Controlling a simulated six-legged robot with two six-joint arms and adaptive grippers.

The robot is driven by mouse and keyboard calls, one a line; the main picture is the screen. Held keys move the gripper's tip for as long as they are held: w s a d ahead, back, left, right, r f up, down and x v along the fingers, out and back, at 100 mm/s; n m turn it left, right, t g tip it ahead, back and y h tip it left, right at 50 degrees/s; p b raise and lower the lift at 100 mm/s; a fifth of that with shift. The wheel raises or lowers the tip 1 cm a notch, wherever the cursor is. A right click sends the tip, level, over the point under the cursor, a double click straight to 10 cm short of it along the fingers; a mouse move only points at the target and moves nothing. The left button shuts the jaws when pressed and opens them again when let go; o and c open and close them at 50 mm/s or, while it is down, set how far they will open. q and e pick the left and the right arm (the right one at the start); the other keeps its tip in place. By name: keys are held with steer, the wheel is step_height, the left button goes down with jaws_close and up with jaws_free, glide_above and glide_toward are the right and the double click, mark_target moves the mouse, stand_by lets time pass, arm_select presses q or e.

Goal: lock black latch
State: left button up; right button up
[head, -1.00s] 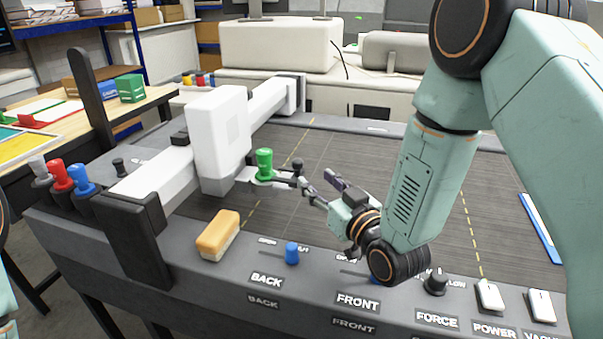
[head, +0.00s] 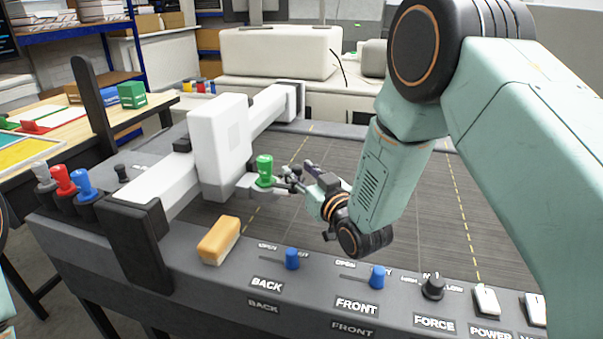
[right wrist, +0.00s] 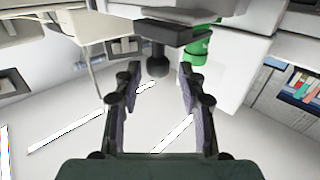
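The black latch (right wrist: 158,62) shows in the right wrist view as a dark knob on a dark bar, ahead of and between my fingertips. In the head view it is hard to tell apart from the dark fingers beside the green tool (head: 265,168). That tool stands upright in the holder on the white carriage (head: 221,145). My right gripper (head: 298,181) is open, with its tips close to the latch. Its two fingers also show apart and empty in the right wrist view (right wrist: 160,88). I cannot tell whether either finger touches the latch. My left gripper is out of view.
A white gantry beam (head: 160,188) crosses the dark cutting bed (head: 420,220). A yellow-orange block (head: 219,241), blue knobs (head: 291,258) and a black force knob (head: 433,288) sit on the front panel. Red, blue and grey tools stand at the left. The bed right of my gripper is free.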

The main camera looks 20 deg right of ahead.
steer(key=shift+w+d+f, duration=0.15)
steer(key=shift+w, duration=0.05)
steer(key=shift+c, duration=1.4)
steer(key=shift+s, duration=0.1)
jaws_close()
steer(key=shift+w+a+r+b, duration=0.15)
steer(key=shift+w+a, duration=0.2)
steer(key=shift+a, duration=0.25)
steer(key=shift+w+a+b, duration=0.15)
steer(key=shift+w+a, duration=0.25)
steer(key=shift+a, duration=0.15)
steer(key=shift+w+a+r+b, duration=0.15)
steer(key=shift+w+a, duration=0.2)
steer(key=shift+a, duration=0.25)
steer(key=shift+d, duration=0.15)
